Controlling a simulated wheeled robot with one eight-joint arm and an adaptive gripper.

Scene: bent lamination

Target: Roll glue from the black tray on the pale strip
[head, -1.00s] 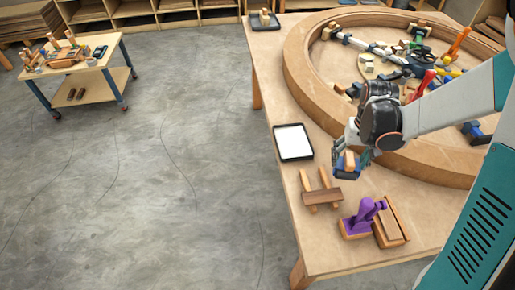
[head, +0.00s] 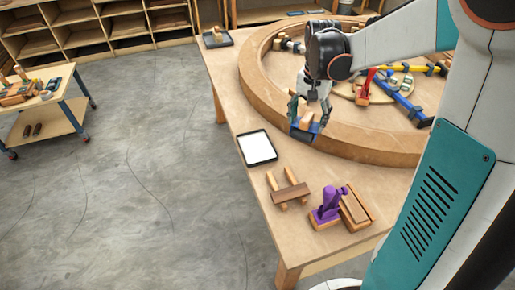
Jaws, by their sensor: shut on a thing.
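A black tray (head: 263,162) with a flat white surface inside lies near the table's left edge. My gripper (head: 308,119) is to the right of the tray and a little further back, by the wooden ring's outer side. It is shut on a blue tool (head: 304,134) with a wooden part, hanging downward; whether it touches the table I cannot tell. A brown strip (head: 290,193) lies across two wooden supports in front of the tray. A pale strip is not clearly made out; a tan piece (head: 355,207) sits in a wooden holder beside a purple device.
The large wooden ring (head: 262,100) fills the table's back and has clamps inside. The purple device (head: 328,206) stands at the front. A second dark tray (head: 229,43) is at the back left. A cart (head: 60,118) and shelves stand beyond open floor.

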